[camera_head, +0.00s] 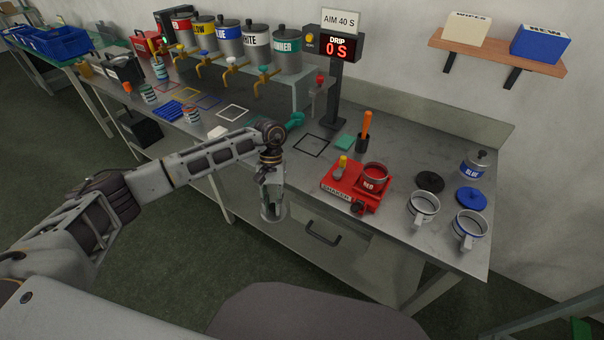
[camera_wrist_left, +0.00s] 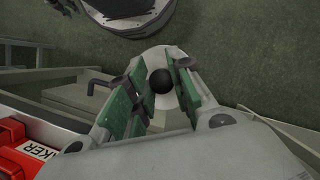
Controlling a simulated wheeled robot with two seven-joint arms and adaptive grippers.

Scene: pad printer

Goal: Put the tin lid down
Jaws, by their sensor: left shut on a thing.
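The tin lid (camera_wrist_left: 158,53) is a pale grey disc with a round black knob (camera_wrist_left: 160,81). My left gripper (camera_head: 271,200) is shut on it, with green finger pads on either side of the knob in the left wrist view (camera_wrist_left: 157,90). In the head view, the gripper points down in the air off the front edge of the bench, and the lid is hard to make out there. A red-labelled tin (camera_head: 374,178) stands without a lid on the red shaker (camera_head: 343,196).
The bench (camera_head: 290,172) has a black outlined square (camera_head: 311,145) left of the shaker. A lidded blue-labelled tin (camera_head: 474,165), black disc (camera_head: 430,181), blue disc (camera_head: 471,197) and two open handled cups (camera_head: 423,208) stand at right. A drip display post (camera_head: 335,95) rises behind.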

